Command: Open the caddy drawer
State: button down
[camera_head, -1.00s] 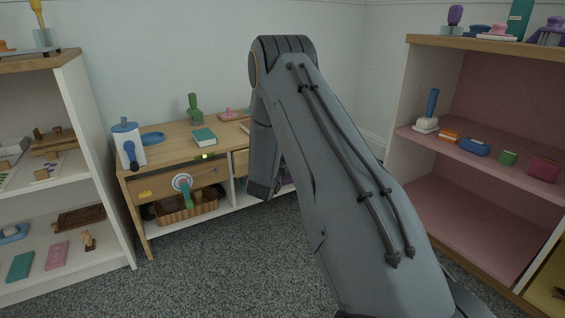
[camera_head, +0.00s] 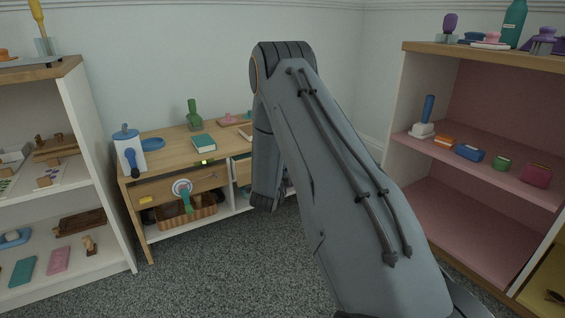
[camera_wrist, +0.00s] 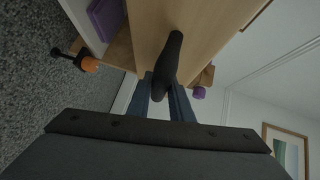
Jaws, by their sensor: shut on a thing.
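The wooden desk (camera_head: 165,165) stands against the back wall with light wooden drawer fronts. One drawer front (camera_head: 242,172) is partly covered by my arm in the head view. In the wrist view a pale wooden panel (camera_wrist: 213,25), apparently that drawer's front, fills the top middle. A black handle (camera_wrist: 170,62) stands out from it. My gripper (camera_wrist: 162,92) has its dark blue fingers shut on this handle. In the head view my fingertips are hidden behind my arm. How far the drawer is out cannot be told.
A left drawer front (camera_head: 160,188) has a round white fitting with a teal handle (camera_head: 186,200). A wicker basket (camera_head: 200,213) sits below. Shelves with several small items stand left (camera_head: 98,130) and right (camera_head: 398,160). Grey carpet (camera_head: 215,265) in front is clear.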

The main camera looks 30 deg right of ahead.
jog(key=s+p, duration=1.1)
jog(key=s, duration=0.8)
jog(key=shift+d+p, duration=0.3)
jog(key=c, duration=1.6)
grip_release()
jog(key=p+v, duration=0.2)
jog(key=v, duration=0.5)
jog(key=shift+s+a, duration=0.25)
jog(key=shift+s, duration=0.1)
